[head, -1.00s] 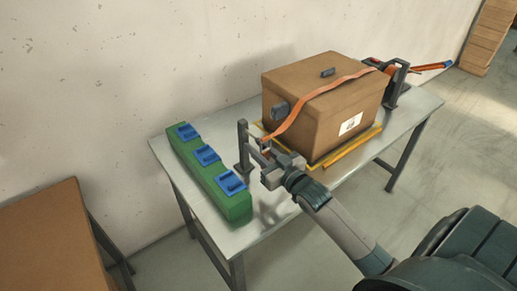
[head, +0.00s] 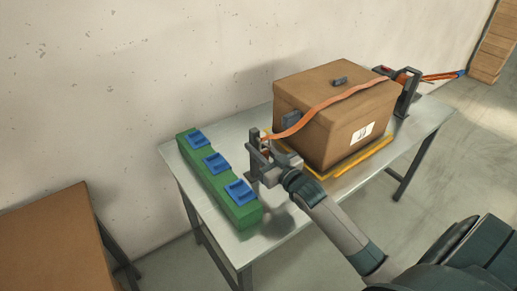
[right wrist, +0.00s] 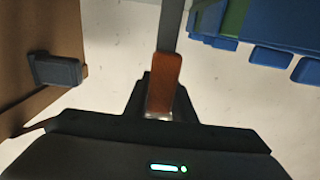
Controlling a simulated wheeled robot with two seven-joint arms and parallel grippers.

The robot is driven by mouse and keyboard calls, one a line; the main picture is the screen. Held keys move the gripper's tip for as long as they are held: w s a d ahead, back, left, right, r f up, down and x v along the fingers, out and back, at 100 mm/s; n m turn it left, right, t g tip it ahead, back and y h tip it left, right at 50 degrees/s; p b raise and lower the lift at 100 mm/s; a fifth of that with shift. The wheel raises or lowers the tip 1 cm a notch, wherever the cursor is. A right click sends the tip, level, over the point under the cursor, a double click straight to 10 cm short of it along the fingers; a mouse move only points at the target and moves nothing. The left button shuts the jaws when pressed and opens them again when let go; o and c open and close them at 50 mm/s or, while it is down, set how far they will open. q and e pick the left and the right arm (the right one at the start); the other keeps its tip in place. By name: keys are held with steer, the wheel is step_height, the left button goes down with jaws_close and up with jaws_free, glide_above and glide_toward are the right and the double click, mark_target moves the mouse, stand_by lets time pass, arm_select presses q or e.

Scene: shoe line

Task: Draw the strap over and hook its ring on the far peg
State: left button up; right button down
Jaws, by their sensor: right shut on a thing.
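The orange strap (head: 318,111) runs from the dark buckle stand (head: 408,91) at the box's far right end, over the lid of the brown box (head: 318,138), and down its left side. My right gripper (head: 261,162) is shut on the strap's free end, right at the upright grey peg (head: 253,146) left of the box. In the right wrist view an orange-brown piece of strap (right wrist: 163,84) lies between the fingers, lined up with the grey peg (right wrist: 172,22). The ring is not distinct, so I cannot tell whether it is around the peg. My left gripper is not in view.
A green block (head: 218,181) with blue blocks on it lies along the left of the metal table (head: 245,125). The box stands on a yellow frame (head: 357,159). A brown table (head: 45,240) stands at lower left; the wall is behind.

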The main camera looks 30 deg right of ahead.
steer(key=shift+w+f, duration=0.25)
steer(key=shift+w, duration=0.5)
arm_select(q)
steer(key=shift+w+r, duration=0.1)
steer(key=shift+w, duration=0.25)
arm_select(e)
steer(key=shift+w+a+f, duration=0.1)
steer(key=shift+w+f, duration=0.1)
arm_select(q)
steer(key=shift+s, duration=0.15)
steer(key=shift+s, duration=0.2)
arm_select(e)
steer(key=c, duration=1.4)
jaws_free()
steer(key=shift+s, duration=0.1)
